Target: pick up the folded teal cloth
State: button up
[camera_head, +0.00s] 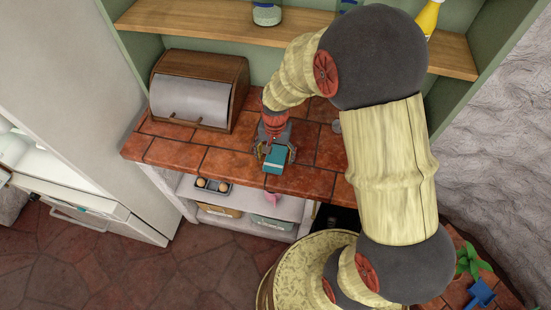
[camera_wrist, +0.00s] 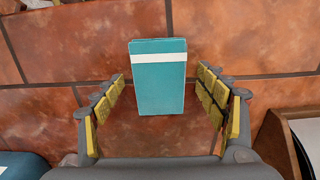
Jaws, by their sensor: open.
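The folded teal cloth (camera_wrist: 158,88) lies on the tiled counter in the wrist view, a neat rectangle with a white stripe near its far end. It also shows in the head view (camera_head: 275,160) near the counter's front edge. My gripper (camera_wrist: 160,88) is open, with one yellow-padded finger on each side of the cloth. Gaps of bare tile show between the cloth and both fingers. In the head view my gripper (camera_head: 275,152) is at the cloth and hides part of it. I cannot tell how high the fingertips are above the counter.
A wooden bread box (camera_head: 197,92) with a grey front stands on the counter to the left. A wooden shelf (camera_head: 195,20) runs above the back of the counter. Open shelves (camera_head: 240,205) lie below the front edge. Bare tile (camera_head: 205,155) lies left of the cloth.

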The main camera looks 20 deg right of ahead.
aim_at(275, 157)
jog(key=shift+c, duration=0.8)
jog(key=c, duration=1)
jog(key=shift+r, duration=0.1)
jog(key=shift+r, duration=0.45)
notch_tip(275, 157, up, 2)
jog(key=shift+r+p, duration=0.15)
jog(key=shift+p, duration=0.35)
jog(key=s+r+p, duration=0.2)
jog(key=s+r, duration=0.7)
jog(key=s, duration=0.5)
jog(key=shift+d+r, duration=0.25)
jog(key=shift+r, duration=0.1)
